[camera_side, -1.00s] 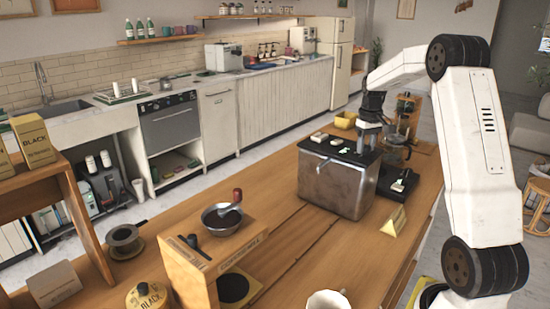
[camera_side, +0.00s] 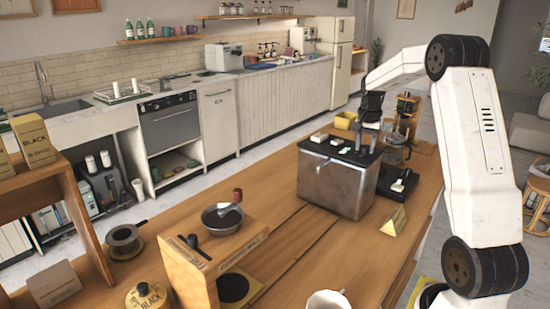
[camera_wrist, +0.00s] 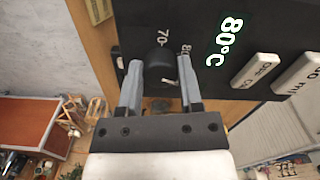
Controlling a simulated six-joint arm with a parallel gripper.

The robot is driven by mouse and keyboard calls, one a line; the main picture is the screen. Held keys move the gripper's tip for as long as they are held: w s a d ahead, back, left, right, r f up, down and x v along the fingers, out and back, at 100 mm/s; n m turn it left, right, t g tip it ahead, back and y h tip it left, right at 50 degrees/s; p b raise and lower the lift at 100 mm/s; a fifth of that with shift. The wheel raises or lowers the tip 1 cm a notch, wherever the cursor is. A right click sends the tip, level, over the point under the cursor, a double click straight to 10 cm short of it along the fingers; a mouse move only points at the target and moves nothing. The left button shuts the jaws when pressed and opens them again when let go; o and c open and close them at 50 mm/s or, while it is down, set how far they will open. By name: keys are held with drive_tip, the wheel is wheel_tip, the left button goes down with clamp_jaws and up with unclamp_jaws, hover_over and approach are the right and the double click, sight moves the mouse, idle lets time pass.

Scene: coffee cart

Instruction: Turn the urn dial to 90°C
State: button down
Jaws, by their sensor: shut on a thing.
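The urn (camera_side: 335,190) is a brushed metal box with a black top panel (camera_side: 345,151) on the wooden counter. In the wrist view its black round dial (camera_wrist: 160,65) sits between the two grey fingers of my gripper (camera_wrist: 160,84). My gripper is shut on the dial, with a finger on each side of it. The panel has 70 and 80 marks by the dial, partly hidden, and a green display (camera_wrist: 224,42) that reads 80°C. In the side view my gripper (camera_side: 367,140) reaches down onto the panel; the dial is hard to make out there.
White labelled buttons (camera_wrist: 254,72) lie beside the display on the panel. A yellow folded card (camera_side: 394,221) stands in front of the urn.

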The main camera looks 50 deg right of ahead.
sight(365, 146)
drive_tip(key=shift+w+m, duration=0.1)
drive_tip(key=shift+m, duration=0.5)
drive_tip(key=shift+r, duration=0.1)
drive_tip(key=shift+c, duration=1.3)
unclamp_jaws()
drive_tip(key=shift+r, duration=3.85)
